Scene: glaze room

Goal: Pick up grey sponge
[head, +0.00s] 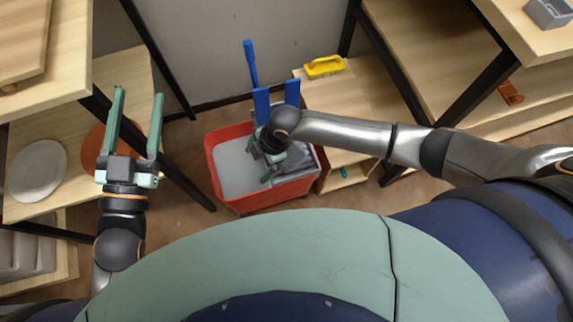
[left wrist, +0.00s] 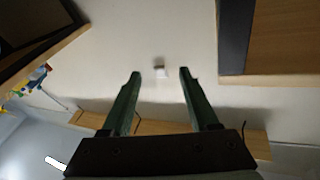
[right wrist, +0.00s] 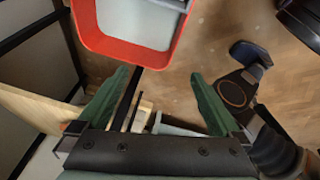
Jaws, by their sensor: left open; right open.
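I cannot make out a grey sponge for certain. A small grey block-like thing (head: 548,12) lies on the wooden shelf top at the far right of the head view; I cannot tell whether it is a sponge. My left gripper (head: 138,95) is open and empty at the left, and its spread fingers also show in the left wrist view (left wrist: 160,75). My right gripper (head: 268,158) is over the red bin, partly hidden by its own wrist. In the right wrist view (right wrist: 160,78) its fingers are apart with nothing between them.
The red bin (head: 227,203) has a pale inside and some grey thing under my right wrist. A blue handle (head: 251,62) rises behind it. A yellow handled tool (head: 324,67) lies on a low wooden shelf.

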